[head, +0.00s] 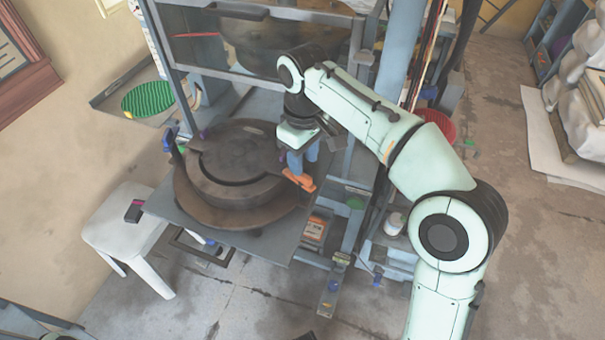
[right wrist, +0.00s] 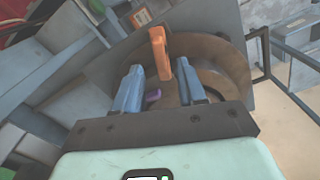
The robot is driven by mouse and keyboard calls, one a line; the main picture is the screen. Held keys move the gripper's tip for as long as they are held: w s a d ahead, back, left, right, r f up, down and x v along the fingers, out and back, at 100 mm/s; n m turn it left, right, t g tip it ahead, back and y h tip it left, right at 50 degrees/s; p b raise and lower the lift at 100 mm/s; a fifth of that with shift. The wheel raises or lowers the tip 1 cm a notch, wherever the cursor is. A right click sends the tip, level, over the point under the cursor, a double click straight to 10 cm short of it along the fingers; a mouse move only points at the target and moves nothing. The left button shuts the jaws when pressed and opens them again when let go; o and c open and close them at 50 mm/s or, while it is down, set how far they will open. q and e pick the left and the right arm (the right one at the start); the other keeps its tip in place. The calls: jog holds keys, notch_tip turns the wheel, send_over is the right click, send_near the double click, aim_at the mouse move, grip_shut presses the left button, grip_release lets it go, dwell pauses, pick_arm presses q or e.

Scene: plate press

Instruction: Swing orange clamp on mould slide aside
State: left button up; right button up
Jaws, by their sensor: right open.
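The orange clamp (head: 299,180) is at the right edge of the round dark mould (head: 235,165) on the grey slide plate (head: 270,238). My right gripper (head: 303,163) is at the clamp, coming from above, its blue fingers close to it. In the right wrist view the orange clamp (right wrist: 160,52) shows upright just beyond and between the two open blue fingers (right wrist: 163,80). The fingers are apart and nothing is seen held between them. Whether a finger touches the clamp I cannot tell. My left gripper is not in view.
The press frame (head: 360,100) rises behind the mould. Open floor lies in front.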

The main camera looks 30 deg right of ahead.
aim_at(297, 182)
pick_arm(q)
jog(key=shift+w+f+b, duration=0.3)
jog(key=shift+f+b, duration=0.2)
pick_arm(e)
jog(key=shift+f, duration=2.25)
jog(key=shift+c, duration=0.3)
grip_shut()
